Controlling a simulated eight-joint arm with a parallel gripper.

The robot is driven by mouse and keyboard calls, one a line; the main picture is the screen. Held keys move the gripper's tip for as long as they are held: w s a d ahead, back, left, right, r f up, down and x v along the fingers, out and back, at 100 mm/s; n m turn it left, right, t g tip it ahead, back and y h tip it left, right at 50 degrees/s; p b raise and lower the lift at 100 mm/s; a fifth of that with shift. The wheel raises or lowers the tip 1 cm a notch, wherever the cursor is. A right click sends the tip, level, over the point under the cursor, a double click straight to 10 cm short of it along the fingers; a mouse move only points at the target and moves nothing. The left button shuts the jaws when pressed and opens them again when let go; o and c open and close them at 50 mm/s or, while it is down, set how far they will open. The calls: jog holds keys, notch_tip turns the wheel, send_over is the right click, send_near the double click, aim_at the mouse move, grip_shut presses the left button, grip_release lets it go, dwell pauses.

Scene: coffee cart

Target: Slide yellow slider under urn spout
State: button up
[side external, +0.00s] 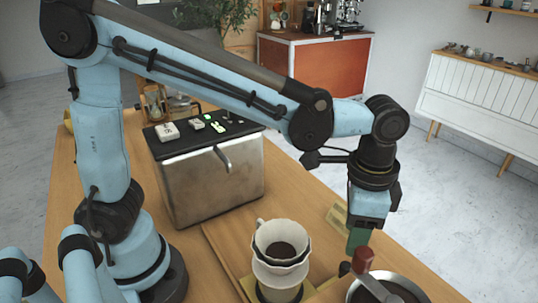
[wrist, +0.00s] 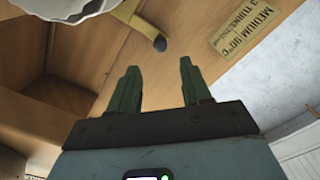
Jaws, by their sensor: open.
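The steel urn (side external: 212,180) stands on the wooden counter, with its curved spout (side external: 224,158) on the front face. A white dripper (side external: 281,243) with dark grounds sits on a vessel at front centre. A yellow piece (side external: 247,288), likely the slider, shows low beside the vessel and is mostly hidden. In the wrist view a yellow bar with a dark rounded end (wrist: 142,24) juts out from beside a white rim (wrist: 60,8). My gripper (side external: 358,240) points down to the right of the dripper. In the wrist view its green fingers (wrist: 158,80) are apart and empty, short of the bar.
A round container (side external: 410,288) with a red-knobbed crank (side external: 362,259) stands at the front right, close below my gripper. A label plate (wrist: 248,33) lies on the wood near the counter edge. A wooden board (side external: 222,245) lies between urn and dripper.

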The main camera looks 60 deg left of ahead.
aim_at(346, 265)
notch_tip(346, 265, down, 10)
jog(key=shift+r, duration=0.1)
dwell(0.4)
grip_shut()
dwell(0.3)
